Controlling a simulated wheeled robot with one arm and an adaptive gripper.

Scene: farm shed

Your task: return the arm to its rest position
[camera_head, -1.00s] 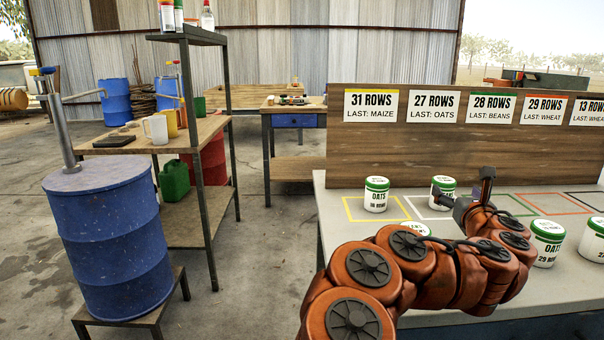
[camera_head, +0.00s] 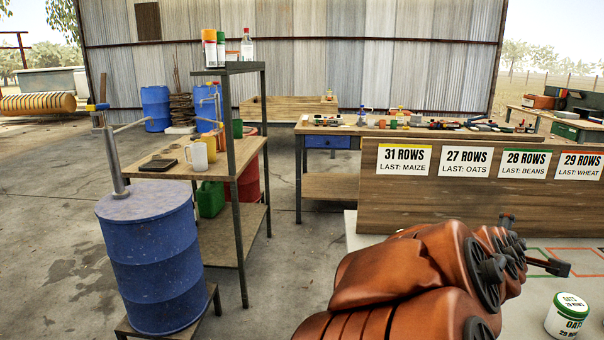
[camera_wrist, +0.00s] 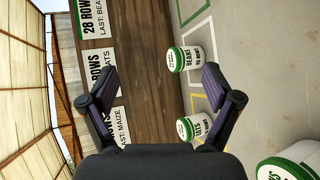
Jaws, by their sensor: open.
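My arm (camera_head: 400,275) reaches from the bottom of the head view over the grey worktop (camera_head: 357,236). My gripper (camera_head: 535,244) is beyond it at the right, in front of the sign board (camera_head: 400,210). In the wrist view the gripper (camera_wrist: 160,76) has its two dark fingers spread wide with nothing between them. Part of another white can with a green lid (camera_wrist: 288,168) shows at the lower right corner.
An oats can (camera_head: 568,316) stands at the right front of the worktop in the head view. A blue drum (camera_head: 150,262) and a metal-framed shelf (camera_head: 242,185) stand left of the worktop, with open concrete floor between. A tool bench (camera_head: 440,132) is behind the board.

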